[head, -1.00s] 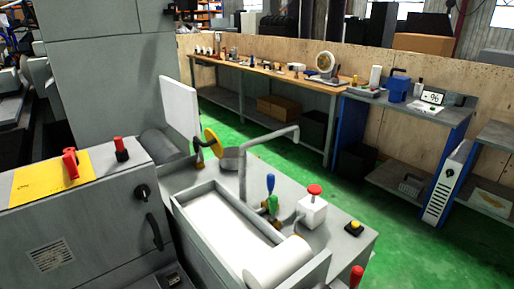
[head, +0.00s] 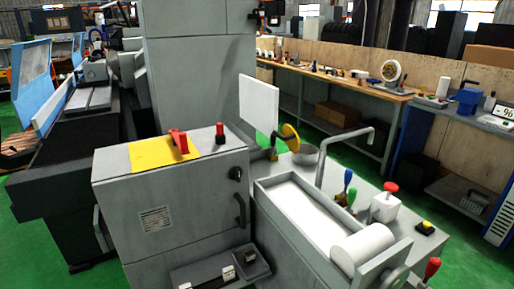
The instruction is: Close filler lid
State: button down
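A yellow round disc (head: 289,134), which looks like the filler lid, stands tilted up on edge on the grey machine's top, behind the trough. A short brass-coloured piece shows just left of it. A round grey cup or opening (head: 305,154) sits just to its right, below the disc's upper edge. I cannot tell whether the disc is hinged to it. A white upright panel (head: 259,103) stands directly left of the disc. My gripper is not in view.
A bent grey pipe (head: 337,150) rises right of the cup. A grey cabinet (head: 176,210) stands left. Green floor is clear behind, before the workbench.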

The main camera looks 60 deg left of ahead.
aim_at(285, 141)
jog(key=k, duration=0.3)
jog(key=u, duration=0.7)
